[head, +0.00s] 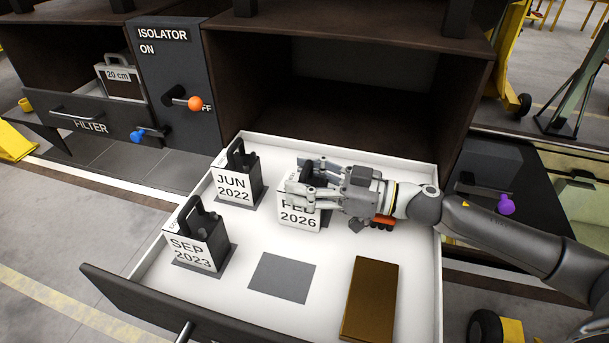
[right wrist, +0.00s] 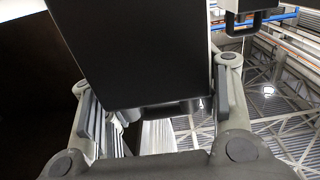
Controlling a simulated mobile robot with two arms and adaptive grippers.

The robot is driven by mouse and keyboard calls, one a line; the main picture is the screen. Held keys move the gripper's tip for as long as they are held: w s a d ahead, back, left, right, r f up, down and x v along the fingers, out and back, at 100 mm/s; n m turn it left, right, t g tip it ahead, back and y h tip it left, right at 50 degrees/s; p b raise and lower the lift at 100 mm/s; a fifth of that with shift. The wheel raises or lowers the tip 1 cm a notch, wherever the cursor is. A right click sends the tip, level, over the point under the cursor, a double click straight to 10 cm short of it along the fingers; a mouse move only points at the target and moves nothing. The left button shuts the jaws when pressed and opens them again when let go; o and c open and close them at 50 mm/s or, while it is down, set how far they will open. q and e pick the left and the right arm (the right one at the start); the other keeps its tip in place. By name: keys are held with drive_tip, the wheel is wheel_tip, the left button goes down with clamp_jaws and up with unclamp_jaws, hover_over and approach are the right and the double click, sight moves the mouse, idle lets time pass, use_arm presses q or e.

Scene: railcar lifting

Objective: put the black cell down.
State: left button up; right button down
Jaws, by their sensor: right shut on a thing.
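The black cell with the white label reading FEB 2026 (head: 299,218) is at the middle of the white drawer (head: 225,295). My right gripper (head: 305,178) is shut on its upper part, and the fingers hide its handle. In the right wrist view the cell's black body (right wrist: 135,50) fills the space between the fingers (right wrist: 155,105). I cannot tell whether its base touches the drawer floor. A bare grey square pad (head: 283,278) lies in front of it. My left gripper is not in view.
Black cells labelled JUN 2022 (head: 236,178) and SEP 2023 (head: 201,238) stand on grey pads at the left. A brown block (head: 370,300) lies at the drawer's front right. A dark open compartment (head: 330,105) is behind, beside an isolator panel with an orange-knobbed lever (head: 195,103).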

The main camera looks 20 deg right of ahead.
drive_tip(key=shift+r, duration=0.15)
drive_tip(key=c, duration=0.9)
unclamp_jaws()
drive_tip(key=shift+f, duration=0.25)
drive_tip(key=o, duration=0.4)
drive_tip(key=shift+c, duration=0.2)
drive_tip(key=shift+r, duration=0.15)
drive_tip(key=shift+s+d, duration=0.2)
drive_tip(key=shift+d, duration=0.05)
drive_tip(key=b+v, duration=0.2)
drive_tip(key=v, duration=0.9)
drive_tip(key=shift+d+b, duration=0.15)
drive_tip(key=shift+b, duration=0.25)
